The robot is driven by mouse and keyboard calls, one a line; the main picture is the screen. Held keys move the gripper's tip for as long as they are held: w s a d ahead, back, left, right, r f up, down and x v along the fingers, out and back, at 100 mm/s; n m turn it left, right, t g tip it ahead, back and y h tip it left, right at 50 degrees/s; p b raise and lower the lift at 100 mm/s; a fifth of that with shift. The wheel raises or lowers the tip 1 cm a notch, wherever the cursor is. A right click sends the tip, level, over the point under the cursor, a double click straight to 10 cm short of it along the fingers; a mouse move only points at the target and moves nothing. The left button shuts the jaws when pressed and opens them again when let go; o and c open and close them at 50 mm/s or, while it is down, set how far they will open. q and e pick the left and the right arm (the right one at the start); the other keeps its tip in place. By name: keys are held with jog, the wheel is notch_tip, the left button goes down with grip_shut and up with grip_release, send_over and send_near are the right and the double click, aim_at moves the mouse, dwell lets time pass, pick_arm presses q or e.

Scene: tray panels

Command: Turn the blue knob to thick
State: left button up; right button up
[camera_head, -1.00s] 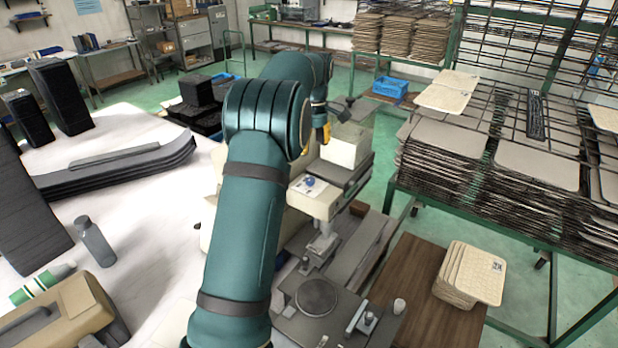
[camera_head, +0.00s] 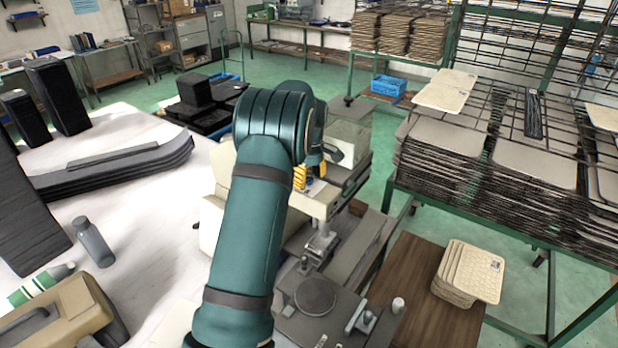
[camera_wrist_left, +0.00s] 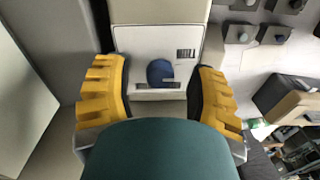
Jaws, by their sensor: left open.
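The blue knob (camera_wrist_left: 160,72) sits on a white panel plate (camera_wrist_left: 133,42) with a dark printed block at its upper right. Its lower part is notched or partly covered by dark marks, and I cannot read any setting. My left gripper (camera_head: 311,173) is open over the machine's panel in the head view. In the left wrist view its yellow-padded fingers (camera_wrist_left: 158,76) stand on either side of the knob, with gaps on both sides. In the head view the arm and fingers largely hide the knob. My right gripper is not in view.
The pale machine (camera_head: 230,200) surrounds the panel, with a round dark plate (camera_head: 315,296) in front. A wooden table with stacked beige panels (camera_head: 463,270) and a green rack of trays (camera_head: 535,165) stand to the right. Several more knobs (camera_wrist_left: 234,34) show at the wrist view's upper right.

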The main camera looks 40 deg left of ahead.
pick_arm(q)
grip_shut()
jog(key=shift+m, duration=0.3)
jog(key=m, duration=0.5)
jog(key=shift+m, duration=0.4)
jog(key=m, duration=0.5)
jog(key=shift+y, duration=0.3)
jog(key=m, duration=0.6)
jog(key=shift+m+t, duration=0.3)
jog(key=m, duration=0.6)
